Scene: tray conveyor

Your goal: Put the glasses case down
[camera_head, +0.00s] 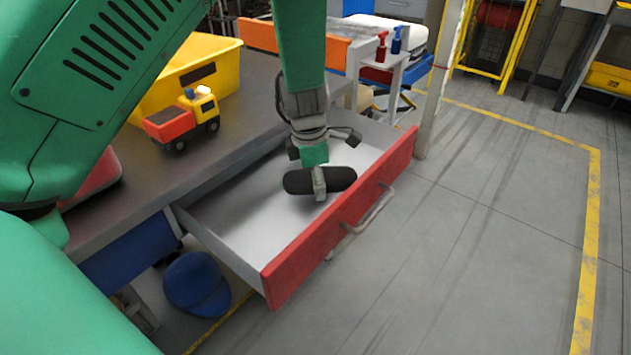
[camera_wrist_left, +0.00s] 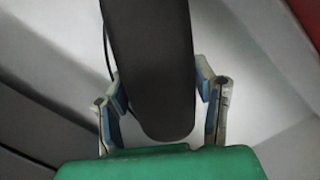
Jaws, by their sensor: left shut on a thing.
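The glasses case (camera_head: 339,178) is dark, long and rounded at the ends. My left gripper (camera_head: 320,184) is shut on its middle and holds it over the open drawer with the red front (camera_head: 340,220). In the left wrist view the case (camera_wrist_left: 150,60) lies between the two fingers of my left gripper (camera_wrist_left: 162,100). The pale drawer floor (camera_wrist_left: 265,105) shows behind it. I cannot tell whether the case touches the drawer floor. My right gripper is not in view.
A toy truck (camera_head: 183,120) and a yellow bin (camera_head: 190,72) stand on the grey worktop (camera_head: 150,170) left of the drawer. A blue cap (camera_head: 196,284) lies on the floor below. The drawer looks otherwise empty. Open floor (camera_head: 480,240) lies to the right.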

